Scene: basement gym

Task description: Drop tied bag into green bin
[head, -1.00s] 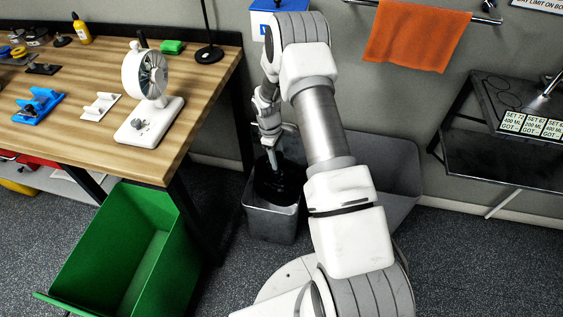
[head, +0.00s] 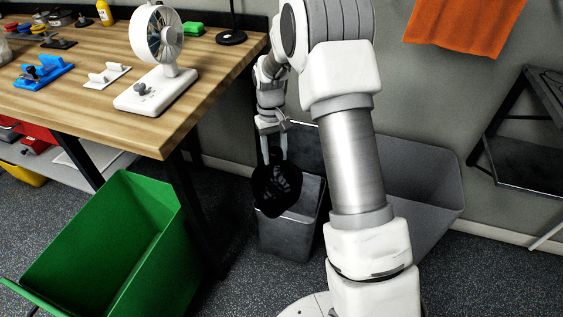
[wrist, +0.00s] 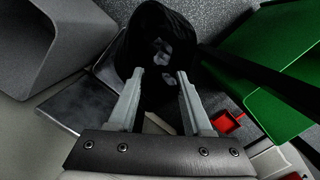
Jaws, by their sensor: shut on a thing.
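The black tied bag (head: 276,190) hangs from my gripper (head: 275,158), whose two fingers are shut on its top. The bag appears at the upper left part of the small dark grey bin (head: 288,236), around rim height and overlapping its edge in the head view. The wrist view shows the bag (wrist: 158,30) beyond the fingertips (wrist: 160,73). The green bin (head: 100,235) stands on the floor at lower left, open and empty in its visible part. It also shows at the upper right of the wrist view (wrist: 268,55).
A wooden workbench (head: 105,125) with a white fan (head: 158,55) stands at left. Its dark leg (head: 195,215) rises between the green bin and the dark grey bin. A larger grey bin (head: 425,195) stands against the wall at right. A black side table (head: 525,165) is farther right.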

